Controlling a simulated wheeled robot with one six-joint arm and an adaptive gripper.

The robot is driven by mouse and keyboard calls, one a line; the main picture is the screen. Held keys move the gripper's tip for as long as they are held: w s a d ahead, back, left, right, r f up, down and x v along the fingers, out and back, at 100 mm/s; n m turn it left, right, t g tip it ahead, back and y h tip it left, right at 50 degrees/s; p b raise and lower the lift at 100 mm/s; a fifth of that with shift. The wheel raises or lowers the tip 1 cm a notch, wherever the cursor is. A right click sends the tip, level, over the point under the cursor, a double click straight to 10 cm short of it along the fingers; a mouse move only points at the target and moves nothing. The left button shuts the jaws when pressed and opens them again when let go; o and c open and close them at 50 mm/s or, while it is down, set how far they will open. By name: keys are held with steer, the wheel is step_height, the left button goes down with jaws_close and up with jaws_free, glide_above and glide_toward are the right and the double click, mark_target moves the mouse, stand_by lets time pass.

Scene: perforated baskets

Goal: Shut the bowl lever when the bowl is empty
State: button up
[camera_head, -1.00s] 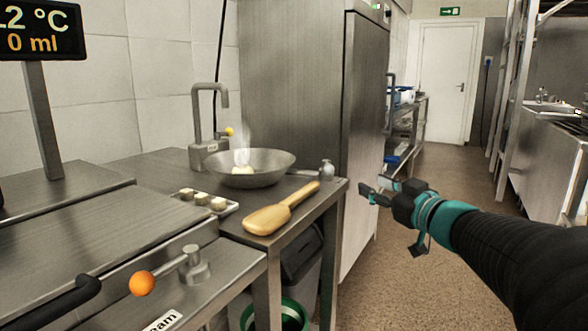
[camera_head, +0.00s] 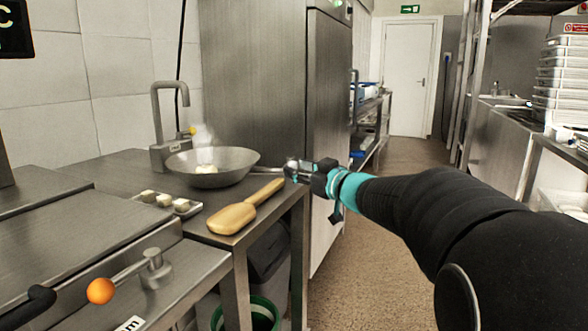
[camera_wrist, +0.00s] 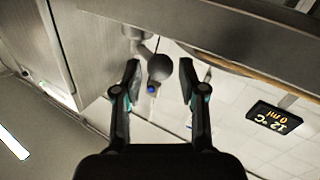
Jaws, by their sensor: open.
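A grey metal bowl (camera_head: 211,167) stands on the steel table. A pale lump (camera_head: 207,169) lies in it, with a whitish wisp above. A lever with an orange knob (camera_head: 100,290) sticks out to the left at the front of the steel unit. A second, small yellow knob (camera_head: 192,131) is by the tap; I cannot tell which lever belongs to the bowl. My gripper (camera_head: 292,168) is at the table's right end, right of the bowl. In the wrist view my gripper (camera_wrist: 160,72) is open; a grey rounded part (camera_wrist: 160,68) shows between its fingers, not clearly identifiable.
A tan paddle (camera_head: 245,208) lies at the table's front edge. A small tray (camera_head: 167,203) with pale cubes is left of it. The tap (camera_head: 160,130) stands behind the bowl. A tall steel cabinet (camera_head: 255,80) stands behind. The aisle floor (camera_head: 365,230) on the right is clear.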

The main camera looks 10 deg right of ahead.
steer(key=shift+w+a, duration=0.35)
steer(key=shift+w, duration=0.3)
jaws_close()
steer(key=shift+a+m+t+h+b, duration=0.6)
steer(key=shift+m+h+b, duration=0.1)
steer(key=shift+h+b, duration=0.35)
steer(key=shift+a+f+m+h+b, duration=0.2)
steer(key=shift+m+h+b, duration=0.3)
steer(key=shift+h+b, duration=0.55)
steer(key=m+h+b, duration=0.1)
steer(key=b, duration=0.2)
steer(key=t+h+b, duration=0.1)
steer(key=b, duration=0.2)
steer(key=shift+w+a+r+m, duration=0.15)
steer(key=shift+w+a+m, duration=0.1)
steer(key=shift+a+m, duration=0.15)
steer(key=shift+a+r+b, duration=0.1)
steer(key=shift+b, duration=0.5)
